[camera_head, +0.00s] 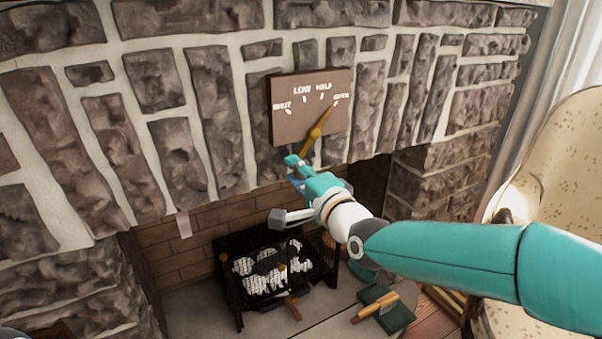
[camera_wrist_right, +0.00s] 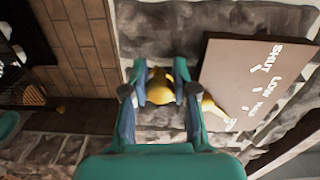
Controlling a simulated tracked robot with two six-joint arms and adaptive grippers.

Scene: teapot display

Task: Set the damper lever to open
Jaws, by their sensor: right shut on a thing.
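The damper plate (camera_head: 290,115) is a brown panel on the stone chimney front, marked SHUT, LOW, HALF and OPEN. Its brass damper lever (camera_head: 318,130) is tilted, with its upper pointed end at the OPEN mark and its lower end down to the left. My right gripper (camera_head: 293,166) is at the lever's lower end, below the plate. In the right wrist view its fingers (camera_wrist_right: 164,92) are shut on the yellow lever end (camera_wrist_right: 160,84), and the plate (camera_wrist_right: 245,85) lies to the right. The fingers partly hide the lever end. My left gripper is out of view.
Below is the fireplace opening with a black grate (camera_head: 238,285) holding white and grey lumps. A brush (camera_head: 375,308) lies on a dark green thing on the hearth. A patterned armchair (camera_head: 550,150) stands at the right. A pale tag (camera_head: 183,223) hangs at the left.

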